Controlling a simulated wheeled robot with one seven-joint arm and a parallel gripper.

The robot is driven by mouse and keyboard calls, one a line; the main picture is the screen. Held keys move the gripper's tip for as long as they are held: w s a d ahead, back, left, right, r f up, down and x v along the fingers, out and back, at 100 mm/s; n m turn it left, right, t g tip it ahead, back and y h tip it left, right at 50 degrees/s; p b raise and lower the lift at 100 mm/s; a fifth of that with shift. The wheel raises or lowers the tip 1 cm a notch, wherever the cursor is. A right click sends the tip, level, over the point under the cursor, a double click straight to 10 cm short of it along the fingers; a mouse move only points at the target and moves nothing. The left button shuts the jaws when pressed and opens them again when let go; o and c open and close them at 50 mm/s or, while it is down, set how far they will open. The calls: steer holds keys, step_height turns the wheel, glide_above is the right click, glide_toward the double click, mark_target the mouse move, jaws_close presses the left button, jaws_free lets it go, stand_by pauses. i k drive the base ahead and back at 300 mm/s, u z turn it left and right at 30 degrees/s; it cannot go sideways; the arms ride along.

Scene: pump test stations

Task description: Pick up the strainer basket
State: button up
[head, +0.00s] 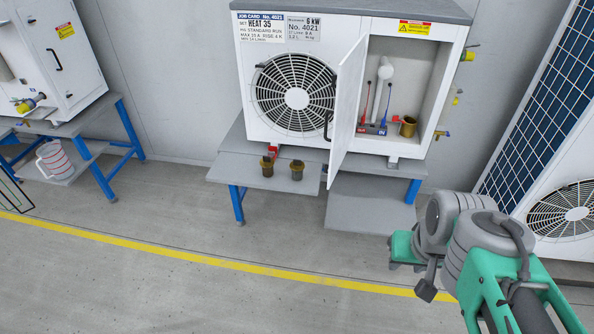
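Several small brass-brown cup-shaped parts could be the strainer basket; I cannot tell which. One cup (407,126) stands inside the open compartment of the white unit, at its right. Two darker ones, a left cup (267,167) with a red part by its top and a right cup (297,170), stand on the grey shelf (225,173) below the fan. Any mesh is too small to make out. My arm is folded at the lower right, well apart from all of them. My gripper's fingers do not show.
The unit's white door (347,90) stands open toward me, left of the compartment. Red and blue tagged valves (372,128) are beside the inner cup. The floor (180,225) in front is clear, crossed by a yellow line.

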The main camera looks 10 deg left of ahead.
mark_target(297, 166)
steer(key=u, duration=0.3)
steer(key=i, duration=0.5)
steer(key=u, duration=1.05)
steer(key=i, duration=1.55)
steer(key=u, duration=0.25)
